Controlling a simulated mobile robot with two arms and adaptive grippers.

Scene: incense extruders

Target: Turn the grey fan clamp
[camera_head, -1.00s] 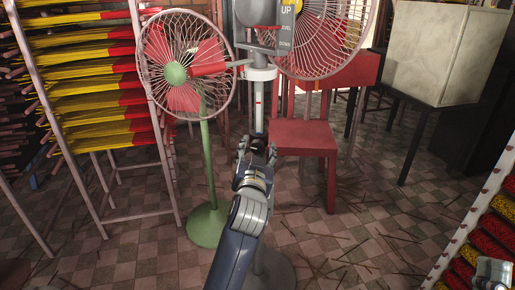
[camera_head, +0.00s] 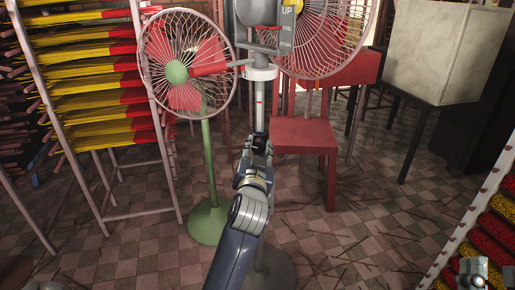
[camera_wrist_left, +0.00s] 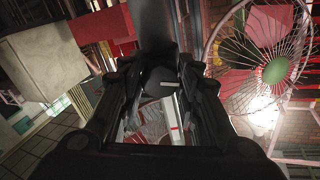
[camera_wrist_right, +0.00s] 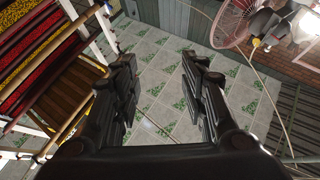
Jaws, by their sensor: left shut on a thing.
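The grey fan's stand (camera_head: 260,108) rises in the middle of the head view, with a pale upper tube and a white collar. My left gripper (camera_head: 254,150) is shut around the dark clamp part low on this tube. The gripper hides most of the clamp in the head view. In the left wrist view the dark clamp (camera_wrist_left: 160,77) sits between the two black fingers, with the pale tube beyond it. My right gripper (camera_wrist_right: 160,85) is open and empty in the right wrist view, away from the fan.
A green fan (camera_head: 176,72) stands close on the left. A sign (camera_head: 287,28) reading UP, LEVEL, DOWN is by the grey fan's head. A red chair (camera_head: 305,135) is behind it. An incense rack (camera_head: 148,120) stands left and a cream box (camera_head: 440,50) right.

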